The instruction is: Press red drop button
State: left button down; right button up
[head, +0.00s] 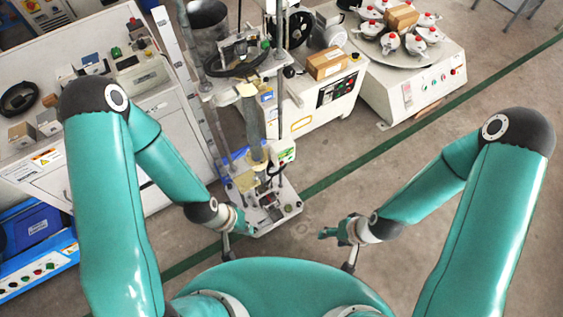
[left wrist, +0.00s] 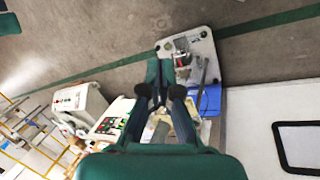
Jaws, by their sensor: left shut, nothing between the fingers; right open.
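The tall tile testing machine (head: 252,120) stands at centre in the head view, with a glass tube and a metal base plate (head: 290,207). A small panel (head: 287,155) with green on it sits at its lower right side. I cannot make out which spot is the red drop button. My left gripper (head: 243,224) is shut and empty, close to the front left of the base plate. In the left wrist view its fingertips (left wrist: 160,70) are together, overlapping the view of the base plate (left wrist: 205,55). My right gripper (head: 328,232) is open and empty, to the right of the plate, apart from it.
A white machine (head: 310,110) with a control panel and a cardboard box (head: 326,63) stands behind. A round table machine (head: 410,75) with several red-topped units is at back right. A white bench (head: 110,130) is at left, a blue unit (head: 35,245) below it. Floor at right is clear.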

pick_arm(q)
jog(key=w+d+f+m+t+y+b, duration=0.2)
jog(key=w+d+f+m+t+b, duration=0.3)
jog(key=w+d+f+m+b, duration=0.2)
jog(key=w+d+f+m+t+y+b, duration=0.2)
jog(key=w+d+f+m+t+b, duration=0.3)
jog(key=w+m+b, duration=0.6)
jog(key=d+f+b, duration=0.2)
jog(key=d+b, duration=0.1)
jog(key=shift+w+f+t+y, duration=0.3)
jog(key=shift+t, duration=0.1)
jog(key=shift+d+f, duration=0.1)
